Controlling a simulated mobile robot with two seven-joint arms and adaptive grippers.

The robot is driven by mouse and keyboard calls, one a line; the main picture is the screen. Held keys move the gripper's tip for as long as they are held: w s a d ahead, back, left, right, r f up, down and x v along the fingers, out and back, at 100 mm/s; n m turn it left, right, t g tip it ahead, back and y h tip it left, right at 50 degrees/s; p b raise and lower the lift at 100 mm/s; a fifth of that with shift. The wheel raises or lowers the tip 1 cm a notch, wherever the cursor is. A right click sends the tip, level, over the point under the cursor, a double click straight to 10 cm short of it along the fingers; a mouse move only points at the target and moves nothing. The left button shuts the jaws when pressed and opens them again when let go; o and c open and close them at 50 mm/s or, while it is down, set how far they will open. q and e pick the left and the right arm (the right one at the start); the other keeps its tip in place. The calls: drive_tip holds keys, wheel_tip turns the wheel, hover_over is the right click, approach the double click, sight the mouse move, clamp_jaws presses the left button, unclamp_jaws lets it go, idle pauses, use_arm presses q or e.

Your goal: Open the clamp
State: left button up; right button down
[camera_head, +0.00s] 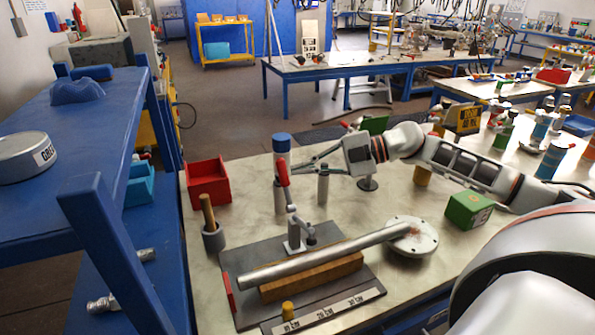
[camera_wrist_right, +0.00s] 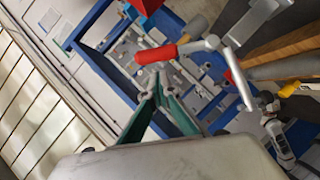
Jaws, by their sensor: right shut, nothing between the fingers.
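The clamp (camera_head: 296,232) is a metal toggle clamp with a red handle (camera_head: 283,172). It stands on a dark plate, beside a long metal pipe (camera_head: 320,257) that lies tilted over a wooden block (camera_head: 312,280). The handle points upward. In the right wrist view the red handle (camera_wrist_right: 157,54) lies just beyond my fingertips, joined to a bent metal arm (camera_wrist_right: 205,46). My right gripper (camera_head: 296,167) comes in from the right at handle height; its fingers (camera_wrist_right: 157,88) are shut and empty. I cannot tell whether they touch the handle. My left gripper is not in view.
A blue-topped post (camera_head: 281,146) and a shorter grey post (camera_head: 323,185) stand close behind the clamp. A red bin (camera_head: 208,184), a grey cup with a wooden handle (camera_head: 212,238), a round flange (camera_head: 411,240) and a green box (camera_head: 468,210) surround the plate. A blue shelf (camera_head: 97,190) stands left.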

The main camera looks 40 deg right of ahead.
drive_tip(key=shift+w+f, duration=0.55)
drive_tip(key=shift+w, duration=0.25)
drive_tip(key=shift+w+r, duration=0.1)
drive_tip(key=shift+w, duration=0.2)
